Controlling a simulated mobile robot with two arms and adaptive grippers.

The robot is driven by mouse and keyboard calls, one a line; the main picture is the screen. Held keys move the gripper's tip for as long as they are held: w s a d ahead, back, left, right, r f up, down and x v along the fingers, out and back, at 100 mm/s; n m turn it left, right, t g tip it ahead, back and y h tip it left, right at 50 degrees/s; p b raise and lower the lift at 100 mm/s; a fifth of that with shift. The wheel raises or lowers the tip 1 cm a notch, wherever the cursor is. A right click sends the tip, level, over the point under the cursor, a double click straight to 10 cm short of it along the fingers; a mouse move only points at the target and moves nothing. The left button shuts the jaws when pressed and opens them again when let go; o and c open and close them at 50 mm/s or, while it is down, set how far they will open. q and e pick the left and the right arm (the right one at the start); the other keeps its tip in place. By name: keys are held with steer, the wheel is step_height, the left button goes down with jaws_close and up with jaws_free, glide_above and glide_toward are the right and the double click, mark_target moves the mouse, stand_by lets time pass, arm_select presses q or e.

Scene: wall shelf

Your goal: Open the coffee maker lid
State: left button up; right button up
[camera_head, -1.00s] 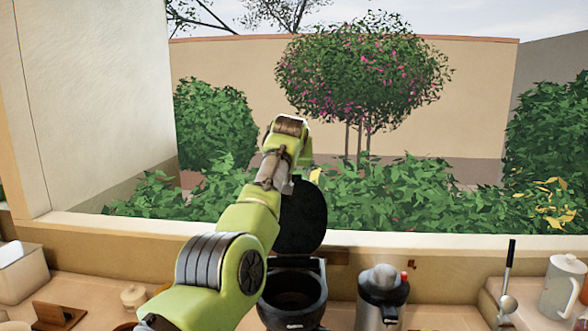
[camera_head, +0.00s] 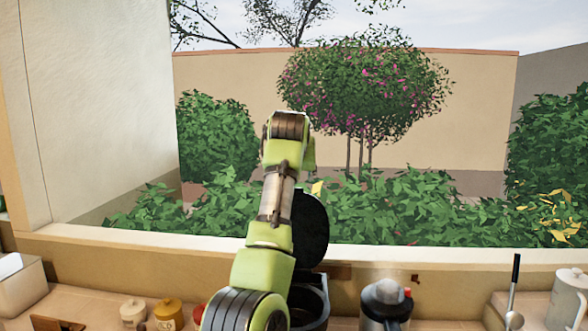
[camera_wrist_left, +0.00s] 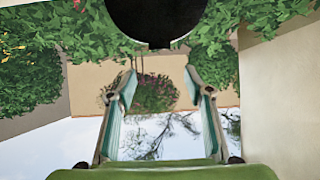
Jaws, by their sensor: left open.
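The coffee maker (camera_head: 308,297) is a dark, round machine on the counter, partly hidden behind my left arm. Its round black lid (camera_head: 310,226) stands raised, close to upright, above the body. The lid also shows as a dark disc at the top of the left wrist view (camera_wrist_left: 157,18). My left gripper (camera_wrist_left: 160,85) is open with nothing between its fingers, and the lid is apart from them in that view. In the head view my left arm hides most of this gripper. My right gripper is not in view.
A grey canister with a dark top (camera_head: 385,302) stands right of the coffee maker. Small lidded jars (camera_head: 168,313) and a white box (camera_head: 22,285) are at left. A white pitcher (camera_head: 568,298) is at far right. The window sill (camera_head: 450,247) runs behind.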

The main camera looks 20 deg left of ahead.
arm_select(q)
steer(key=v, duration=0.4)
stand_by(0.5)
